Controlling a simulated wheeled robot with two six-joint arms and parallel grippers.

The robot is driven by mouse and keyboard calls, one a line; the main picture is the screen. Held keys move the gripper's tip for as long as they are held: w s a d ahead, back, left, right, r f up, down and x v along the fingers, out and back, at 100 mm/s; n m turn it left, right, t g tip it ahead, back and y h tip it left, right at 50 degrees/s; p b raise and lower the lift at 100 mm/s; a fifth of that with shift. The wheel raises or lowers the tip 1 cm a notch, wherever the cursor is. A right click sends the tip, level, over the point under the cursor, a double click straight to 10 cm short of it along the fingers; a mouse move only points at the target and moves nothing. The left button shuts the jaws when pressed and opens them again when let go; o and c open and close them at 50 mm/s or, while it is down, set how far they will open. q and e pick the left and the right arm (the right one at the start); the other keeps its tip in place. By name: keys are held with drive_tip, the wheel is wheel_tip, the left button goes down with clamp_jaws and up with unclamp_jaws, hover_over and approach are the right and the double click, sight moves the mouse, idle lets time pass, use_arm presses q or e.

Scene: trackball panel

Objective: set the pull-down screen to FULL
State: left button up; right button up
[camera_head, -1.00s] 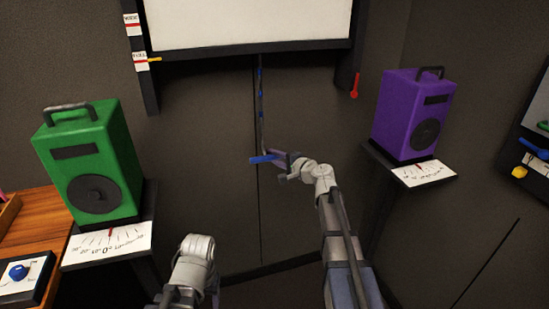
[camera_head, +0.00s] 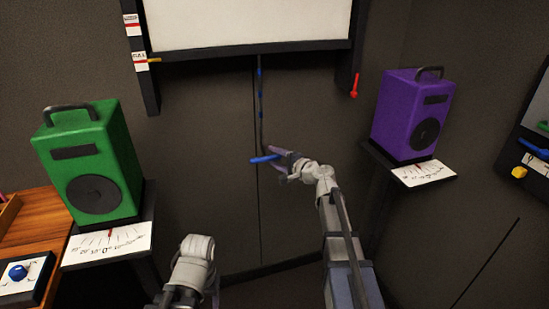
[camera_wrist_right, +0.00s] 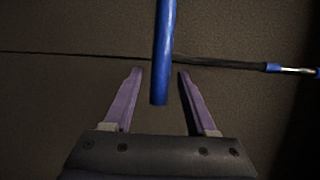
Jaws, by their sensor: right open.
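The white pull-down screen (camera_head: 248,22) hangs at the top of the head view with a dark bottom bar. A cord (camera_head: 260,100) with blue bands hangs from the bar to a blue handle (camera_head: 262,159). My right gripper (camera_head: 276,157) is open at the handle. In the right wrist view the blue handle (camera_wrist_right: 164,50) reaches down between the two purple fingers (camera_wrist_right: 158,85), with a gap on each side. My left arm shows at the bottom, but its fingers are not visible.
A green speaker (camera_head: 90,160) stands on a stand at left, a purple speaker (camera_head: 410,115) on one at right. A red lever (camera_head: 355,84) hangs right of the screen. A wooden table (camera_head: 38,222) is at far left. The wall around the cord is clear.

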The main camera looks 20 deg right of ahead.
drive_tip(key=p+v, duration=0.1)
drive_tip(key=v, duration=0.6)
drive_tip(key=shift+s, duration=0.2)
drive_tip(key=shift+d+r, duration=0.1)
drive_tip(key=s+a+f+n+g+h, duration=0.1)
drive_tip(key=s+a+f+n+g, duration=0.55)
drive_tip(key=s+a+f, duration=0.35)
drive_tip(key=s+a+f+n+g+h, duration=0.1)
drive_tip(key=s+a+f+n+g, duration=0.5)
drive_tip(key=s+a, duration=0.5)
drive_tip(key=s+f+n+g+h, duration=0.2)
drive_tip(key=s+n+h, duration=0.3)
drive_tip(key=s, duration=0.2)
wheel_tip(320, 180, up, 14)
drive_tip(key=s+h+p, duration=0.1)
drive_tip(key=p, duration=1.3)
drive_tip(key=shift+d, duration=0.3)
